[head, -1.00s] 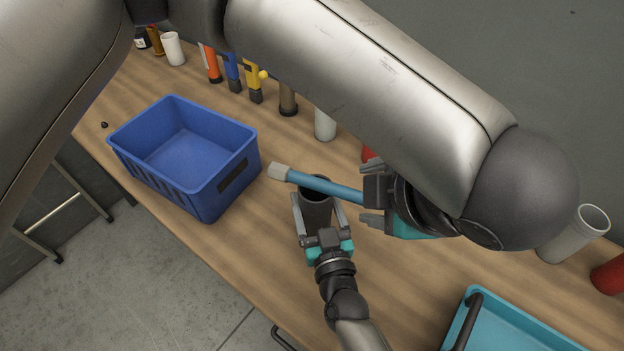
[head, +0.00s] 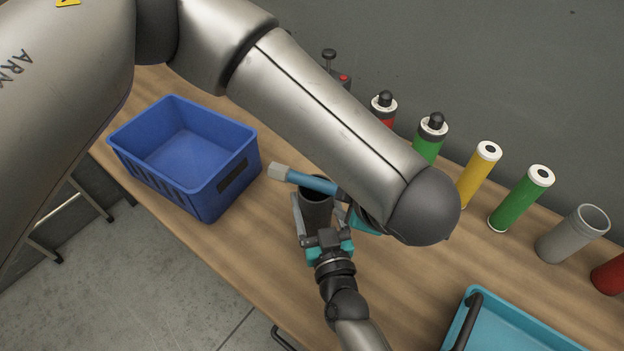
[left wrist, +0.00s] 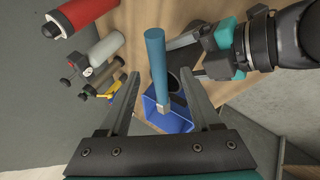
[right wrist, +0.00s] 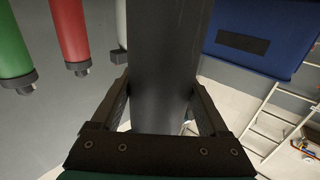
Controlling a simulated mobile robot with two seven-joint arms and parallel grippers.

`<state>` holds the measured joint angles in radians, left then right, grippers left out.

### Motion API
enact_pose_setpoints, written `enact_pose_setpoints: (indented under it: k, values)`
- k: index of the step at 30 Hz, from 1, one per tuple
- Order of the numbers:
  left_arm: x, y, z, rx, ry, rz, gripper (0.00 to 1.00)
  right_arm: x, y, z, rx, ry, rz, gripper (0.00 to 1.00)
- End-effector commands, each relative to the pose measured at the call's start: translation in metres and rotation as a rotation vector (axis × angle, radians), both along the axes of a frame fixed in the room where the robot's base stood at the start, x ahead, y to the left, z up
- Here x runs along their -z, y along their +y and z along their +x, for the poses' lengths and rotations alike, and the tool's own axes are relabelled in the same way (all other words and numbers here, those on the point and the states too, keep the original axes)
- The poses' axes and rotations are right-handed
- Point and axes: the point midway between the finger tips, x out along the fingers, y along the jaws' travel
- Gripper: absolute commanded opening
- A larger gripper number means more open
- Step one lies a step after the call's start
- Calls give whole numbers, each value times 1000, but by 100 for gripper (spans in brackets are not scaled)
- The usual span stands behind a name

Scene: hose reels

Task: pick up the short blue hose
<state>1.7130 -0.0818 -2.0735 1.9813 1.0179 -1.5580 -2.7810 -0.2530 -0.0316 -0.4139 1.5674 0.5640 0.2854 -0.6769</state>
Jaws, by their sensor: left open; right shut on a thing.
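The short blue hose (head: 312,182) has a pale grey end piece pointing left, towards the blue crate. In the head view it passes by the rim of a dark tube (head: 316,211); I cannot tell what supports it. My right gripper (head: 318,205) is shut on this dark tube, which also fills the right wrist view (right wrist: 165,65). My left gripper is mostly hidden behind its own arm in the head view. In the left wrist view my left gripper (left wrist: 158,82) is open, and the blue hose (left wrist: 156,60) shows between its fingers, without visible grip.
A blue crate (head: 205,201) stands on the wooden table (head: 415,285) left of the tube. Green, yellow, grey and red cylinders stand along the back right, including a grey tube (head: 570,236). A teal tray (head: 520,325) is at the front right.

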Motion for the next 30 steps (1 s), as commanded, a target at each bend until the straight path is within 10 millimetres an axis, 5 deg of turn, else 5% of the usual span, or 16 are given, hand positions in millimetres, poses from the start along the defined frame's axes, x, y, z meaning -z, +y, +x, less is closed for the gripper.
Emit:
enact_pose_setpoints:
  k: [6,14,30]
  values:
    - [19,4,18,-1,0,0,64,0,0,0,0,0,1,13]
    - [21,4,19,0,-1,0,64,0,0,0,0,0,1,13]
    - [20,4,19,1,-1,-1,4,0,0,0,0,0,1,13]
